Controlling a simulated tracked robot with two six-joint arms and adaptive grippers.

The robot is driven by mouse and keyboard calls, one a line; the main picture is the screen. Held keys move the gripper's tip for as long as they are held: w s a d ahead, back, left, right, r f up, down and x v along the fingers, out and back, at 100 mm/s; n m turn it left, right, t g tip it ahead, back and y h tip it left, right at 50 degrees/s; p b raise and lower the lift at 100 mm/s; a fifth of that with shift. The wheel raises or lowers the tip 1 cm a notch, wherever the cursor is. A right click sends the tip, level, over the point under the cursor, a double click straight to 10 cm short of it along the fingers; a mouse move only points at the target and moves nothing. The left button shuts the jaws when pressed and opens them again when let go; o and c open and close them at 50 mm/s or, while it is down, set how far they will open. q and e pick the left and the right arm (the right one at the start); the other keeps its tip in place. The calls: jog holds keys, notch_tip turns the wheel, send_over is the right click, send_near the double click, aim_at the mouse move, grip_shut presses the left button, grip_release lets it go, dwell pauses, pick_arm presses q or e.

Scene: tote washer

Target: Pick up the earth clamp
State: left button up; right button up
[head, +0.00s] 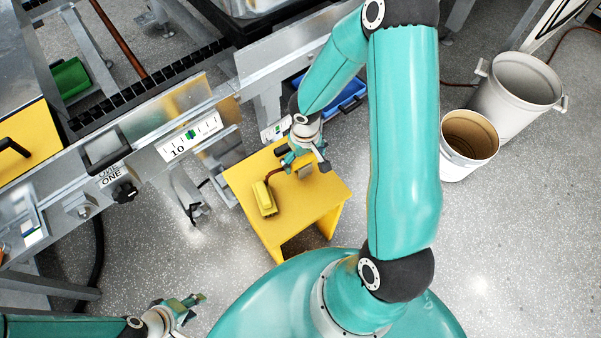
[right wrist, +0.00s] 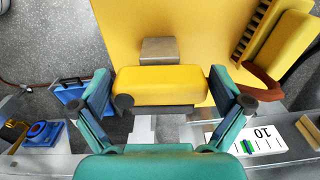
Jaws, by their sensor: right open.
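A yellow block (right wrist: 160,80) with a grey metal piece (right wrist: 160,50) at its far side looks like the earth clamp. It is on the yellow stool (head: 325,198). In the head view the grey piece (head: 305,172) shows below my right gripper, and its yellow body is mostly hidden. My right gripper (head: 305,160) is open above the stool; in the right wrist view its fingers (right wrist: 165,100) are on either side of the yellow block. I cannot tell if they touch it. My left gripper (head: 188,308) is at the lower left, far from the stool, its opening unclear.
Another yellow block (head: 264,198) with a brown-red handle lies on the stool, left of my right gripper. The metal washer frame (head: 190,115) runs behind the stool. A blue tray (head: 345,97) is behind it. Two pale bins (head: 515,80) stand right. The floor between is clear.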

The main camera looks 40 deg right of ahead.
notch_tip(320, 180, down, 2)
jog(key=shift+f+b, duration=0.25)
jog(key=shift+b, duration=0.1)
jog(key=c, duration=1.2)
jog(key=shift+c, duration=0.4)
jog(key=shift+w+r, duration=0.1)
jog(key=shift+r, duration=0.05)
